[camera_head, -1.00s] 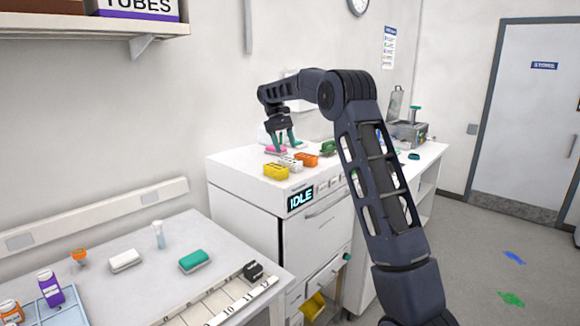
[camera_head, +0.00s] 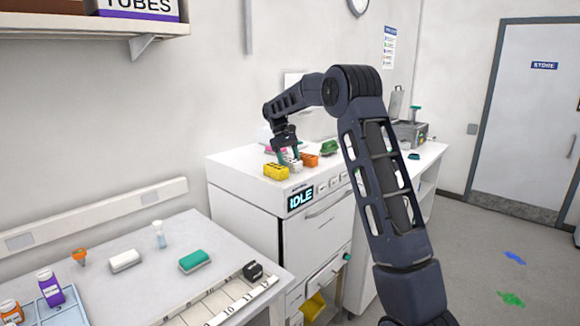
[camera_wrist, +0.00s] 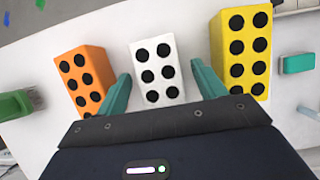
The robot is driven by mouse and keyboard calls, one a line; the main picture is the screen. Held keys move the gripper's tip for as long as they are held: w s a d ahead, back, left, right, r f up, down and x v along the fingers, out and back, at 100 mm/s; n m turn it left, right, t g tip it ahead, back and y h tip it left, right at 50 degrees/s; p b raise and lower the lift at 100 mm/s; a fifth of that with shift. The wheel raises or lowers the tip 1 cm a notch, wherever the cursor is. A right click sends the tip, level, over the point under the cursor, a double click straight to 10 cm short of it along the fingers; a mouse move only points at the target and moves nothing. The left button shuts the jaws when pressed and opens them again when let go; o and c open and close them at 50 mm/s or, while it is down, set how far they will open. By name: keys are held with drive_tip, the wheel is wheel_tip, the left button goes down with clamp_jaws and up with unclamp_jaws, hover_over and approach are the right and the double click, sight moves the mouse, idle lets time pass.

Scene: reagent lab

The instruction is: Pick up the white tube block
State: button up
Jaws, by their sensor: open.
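The white tube block (camera_wrist: 158,72) has rows of dark holes on top and sits on the white surface between an orange and a yellow block in the wrist view. My gripper (camera_wrist: 158,85) is open, with its two teal fingers on either side of the near part of the white block. A gap shows between the fingers and the block. In the head view, my gripper (camera_head: 287,158) is low over the white cabinet top, and the white tube block (camera_head: 294,164) is partly hidden by the fingers.
The orange block (camera_wrist: 86,78) is left of the white one and the yellow block (camera_wrist: 242,50) right, both close to my fingers. A green-handled brush (camera_wrist: 18,104) lies at the left and a teal item (camera_wrist: 298,63) at the right. The cabinet (camera_head: 250,200) shows IDLE.

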drive_tip(key=shift+f, duration=0.25)
idle(0.4)
drive_tip(key=c, duration=1.2)
drive_tip(key=shift+o, duration=0.2)
